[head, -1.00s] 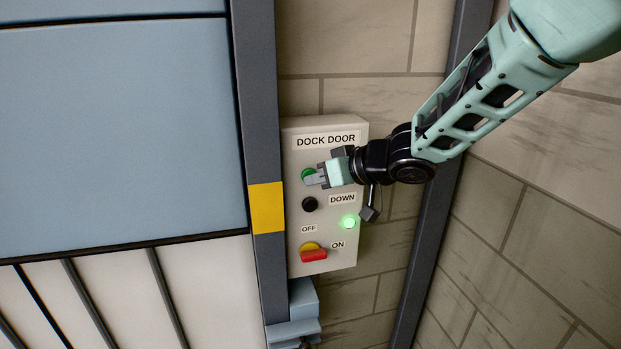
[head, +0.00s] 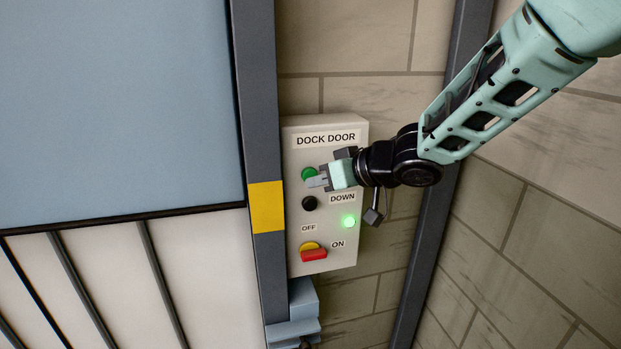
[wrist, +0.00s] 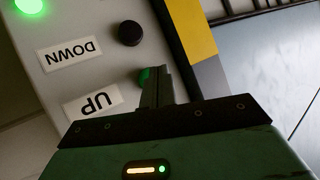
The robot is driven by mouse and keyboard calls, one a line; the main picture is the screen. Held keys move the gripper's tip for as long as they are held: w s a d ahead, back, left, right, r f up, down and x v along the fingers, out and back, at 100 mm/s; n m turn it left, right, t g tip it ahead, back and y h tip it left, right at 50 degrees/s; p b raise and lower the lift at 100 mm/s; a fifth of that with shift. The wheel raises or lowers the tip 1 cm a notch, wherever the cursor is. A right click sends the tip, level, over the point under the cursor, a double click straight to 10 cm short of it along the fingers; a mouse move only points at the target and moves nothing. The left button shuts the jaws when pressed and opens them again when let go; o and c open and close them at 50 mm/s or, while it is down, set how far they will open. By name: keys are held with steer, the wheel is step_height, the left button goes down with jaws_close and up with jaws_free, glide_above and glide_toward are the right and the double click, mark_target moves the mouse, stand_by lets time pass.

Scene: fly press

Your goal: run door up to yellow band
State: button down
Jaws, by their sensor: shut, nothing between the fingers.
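The blue dock door (head: 120,110) is partly raised. Its dark lower edge (head: 120,218) meets the frame level with the middle of the yellow band (head: 266,207) on the grey post. The band also shows in the wrist view (wrist: 192,28). My gripper (head: 312,182) is shut and empty, its fingertips in front of the green UP button (head: 309,173). In the wrist view the fingers partly cover the green button (wrist: 144,75); I cannot tell whether they touch it. The black DOWN button (head: 309,203) is just below and uncovered.
The DOCK DOOR control box (head: 290,150) is on the brick wall. A green lamp (head: 348,221) is lit. The red switch handle (head: 314,255) is by the ON label. A dark post (head: 425,260) stands right of the box. White striped background (head: 100,270) shows below the door.

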steer(key=shift+s, duration=0.25)
steer(key=shift+s+d+b, duration=0.2)
steer(key=shift+s+d, duration=0.05)
steer(key=shift+s, duration=0.55)
steer(key=shift+s+d+b, duration=0.2)
steer(key=shift+s, duration=0.55)
steer(key=shift+s+d+b, duration=0.2)
steer(key=shift+s+d, duration=0.05)
steer(key=shift+s, duration=0.55)
